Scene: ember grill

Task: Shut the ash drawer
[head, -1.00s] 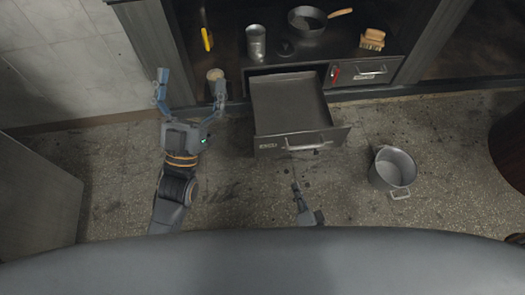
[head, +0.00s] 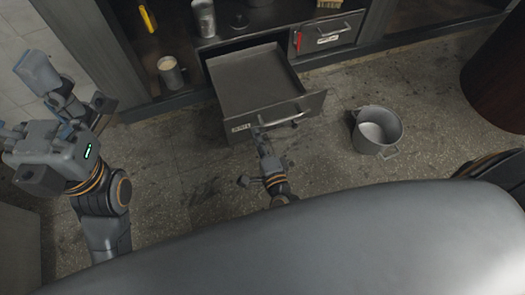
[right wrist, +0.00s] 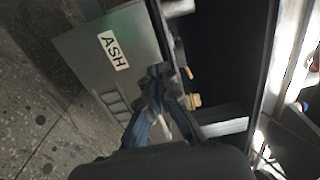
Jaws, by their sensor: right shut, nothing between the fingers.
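The ash drawer (head: 250,82) is pulled well out of the grill cabinet, tray empty, with a bar handle (head: 285,121) on its front. Its ASH label (right wrist: 114,49) shows in the right wrist view on the grey front panel. My right gripper (head: 259,135) is shut and empty, close in front of the drawer front near the label and handle. Its fingers (right wrist: 156,82) show beside the panel in the wrist view; I cannot tell whether they touch it. My left gripper (head: 28,100) is open and empty, raised at the far left, away from the drawer.
A metal pot (head: 377,130) stands on the floor right of the drawer. A second, shut drawer (head: 328,35) is to its right. A mug (head: 171,72) and a metal canister (head: 204,18) stand in the cabinet behind. The speckled floor left of the drawer is clear.

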